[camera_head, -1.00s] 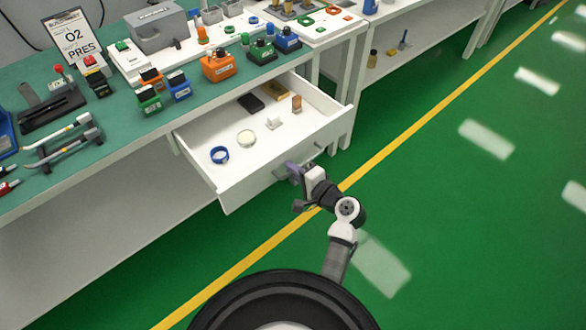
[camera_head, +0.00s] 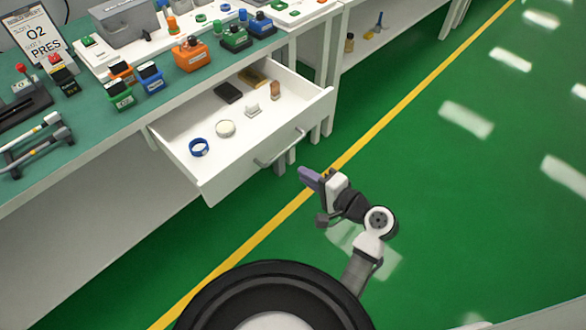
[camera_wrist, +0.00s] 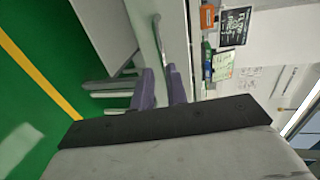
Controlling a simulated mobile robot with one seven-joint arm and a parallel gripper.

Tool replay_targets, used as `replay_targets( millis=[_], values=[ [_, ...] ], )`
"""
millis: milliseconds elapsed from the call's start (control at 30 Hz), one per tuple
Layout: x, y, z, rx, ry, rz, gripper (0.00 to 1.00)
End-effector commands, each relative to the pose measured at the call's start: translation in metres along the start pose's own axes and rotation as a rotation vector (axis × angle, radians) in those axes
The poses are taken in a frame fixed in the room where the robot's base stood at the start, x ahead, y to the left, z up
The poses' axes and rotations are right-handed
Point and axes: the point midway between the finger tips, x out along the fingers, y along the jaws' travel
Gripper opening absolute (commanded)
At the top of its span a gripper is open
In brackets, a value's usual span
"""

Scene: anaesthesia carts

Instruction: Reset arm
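My gripper (camera_head: 308,175) is just in front of and to the right of the pulled-out white drawer (camera_head: 207,177), apart from its grey handle (camera_head: 279,148). In the wrist view my gripper's two purple fingers (camera_wrist: 159,72) are parted with a gap between them and nothing held. The handle (camera_wrist: 160,38) shows beyond the fingertips. My arm reaches out low over the green floor, bent at the elbow.
The green-topped bench (camera_head: 95,135) carries coloured vaporizer-like blocks and a sign (camera_head: 38,35). Open floor (camera_head: 480,220) lies to the right, with a yellow line.

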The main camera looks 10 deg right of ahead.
Motion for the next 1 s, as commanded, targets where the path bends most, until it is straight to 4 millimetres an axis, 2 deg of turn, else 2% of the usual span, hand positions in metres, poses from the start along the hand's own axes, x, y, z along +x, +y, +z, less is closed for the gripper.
replay_targets(
  millis=[100, 200, 767, 867, 967, 1000],
  values=[
    [-0.013, 0.001, -0.001, 0.000, 0.002, -0.001, 0.15],
    [-0.019, 0.000, 0.000, -0.001, 0.001, 0.000, 0.15],
    [-0.020, 0.000, 0.000, 0.000, 0.000, 0.000, 0.15],
    [-0.006, -0.011, -0.001, -0.036, 0.002, -0.005, 0.15],
    [0.031, -0.038, -0.001, -0.137, 0.014, -0.017, 0.15],
    [0.050, -0.055, 0.001, -0.196, 0.024, -0.028, 0.15]
  ],
)
